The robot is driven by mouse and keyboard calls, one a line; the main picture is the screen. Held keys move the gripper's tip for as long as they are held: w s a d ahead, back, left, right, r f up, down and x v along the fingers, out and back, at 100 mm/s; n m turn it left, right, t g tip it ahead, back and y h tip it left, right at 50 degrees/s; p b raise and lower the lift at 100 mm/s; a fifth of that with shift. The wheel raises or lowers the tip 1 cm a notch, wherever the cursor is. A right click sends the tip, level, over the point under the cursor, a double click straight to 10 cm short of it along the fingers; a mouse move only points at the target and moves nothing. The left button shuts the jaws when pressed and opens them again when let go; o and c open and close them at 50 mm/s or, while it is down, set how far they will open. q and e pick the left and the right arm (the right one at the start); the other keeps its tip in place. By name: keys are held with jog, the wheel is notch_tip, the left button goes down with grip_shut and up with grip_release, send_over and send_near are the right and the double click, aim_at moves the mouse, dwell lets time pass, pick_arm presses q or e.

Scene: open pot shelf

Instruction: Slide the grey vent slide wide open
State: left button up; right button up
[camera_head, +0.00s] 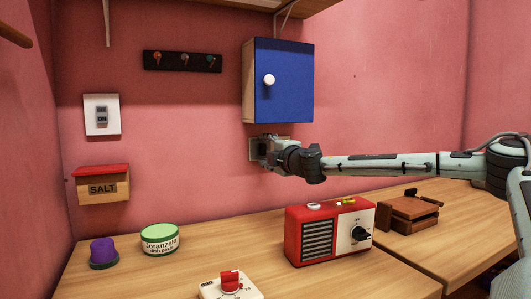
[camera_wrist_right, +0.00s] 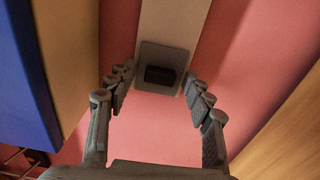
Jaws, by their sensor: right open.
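The grey vent slide (camera_wrist_right: 160,74) shows in the right wrist view as a grey plate with a dark block-shaped knob, on a pale strip against the pink wall. In the head view only an edge of its pale grey fitting (camera_head: 253,150) shows, below the blue cabinet; the rest is hidden behind my right gripper. My right gripper (camera_head: 266,150) is open at the vent, its two fingers on either side of the plate in the wrist view. Nothing is held between them. I cannot tell whether a finger touches it. My left gripper is not in view.
A blue cabinet door (camera_head: 286,82) with a white knob hangs just above the gripper. Below, a red radio (camera_head: 318,236), a brown wooden box (camera_head: 407,214) and a green-white tin (camera_head: 160,239) stand on the wooden counter (camera_head: 130,280).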

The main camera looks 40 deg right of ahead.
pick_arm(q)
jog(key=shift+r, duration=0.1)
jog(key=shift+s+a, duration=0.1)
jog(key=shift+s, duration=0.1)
pick_arm(e)
grip_shut()
